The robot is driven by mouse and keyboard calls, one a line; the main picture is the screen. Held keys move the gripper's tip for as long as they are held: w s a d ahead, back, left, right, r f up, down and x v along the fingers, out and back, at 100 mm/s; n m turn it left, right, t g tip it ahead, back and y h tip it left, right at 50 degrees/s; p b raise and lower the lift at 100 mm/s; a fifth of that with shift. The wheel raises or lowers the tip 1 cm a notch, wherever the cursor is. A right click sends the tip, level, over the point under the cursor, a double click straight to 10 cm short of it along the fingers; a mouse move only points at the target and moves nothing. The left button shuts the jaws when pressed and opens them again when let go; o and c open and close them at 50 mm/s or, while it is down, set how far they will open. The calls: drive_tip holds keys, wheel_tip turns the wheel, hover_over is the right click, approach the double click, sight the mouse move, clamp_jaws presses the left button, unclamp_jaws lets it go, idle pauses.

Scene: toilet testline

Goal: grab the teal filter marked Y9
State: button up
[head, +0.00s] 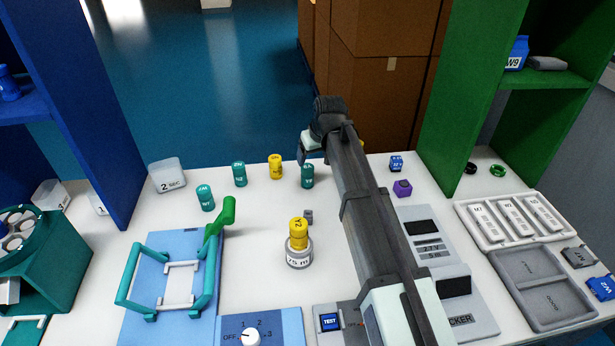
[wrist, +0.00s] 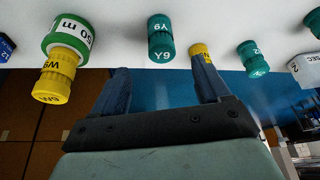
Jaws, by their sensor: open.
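The teal filter marked Y9 (wrist: 160,38) stands on the white table. In the wrist view it shows beyond the fingertips, roughly between the two fingers and apart from them. By its place in the row it is the teal filter (head: 307,176) just below my gripper in the head view, where its label is too small to read surely. My gripper (wrist: 161,65) is open and empty. In the head view the gripper (head: 311,151) is at the table's far edge, partly hidden by my arm.
A yellow filter (head: 275,166) stands close left of Y9 in the head view, with another teal filter (head: 239,174) further left. A yellow filter in a green ring (wrist: 63,65) stands on Y9's other side. A yellow filter on a grey base (head: 298,245) stands nearer. Brown boxes (head: 380,90) rise behind.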

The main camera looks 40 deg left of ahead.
sight(307, 176)
drive_tip(key=x, duration=1.3)
drive_tip(key=shift+a+f, duration=0.15)
drive_tip(key=c, duration=1.1)
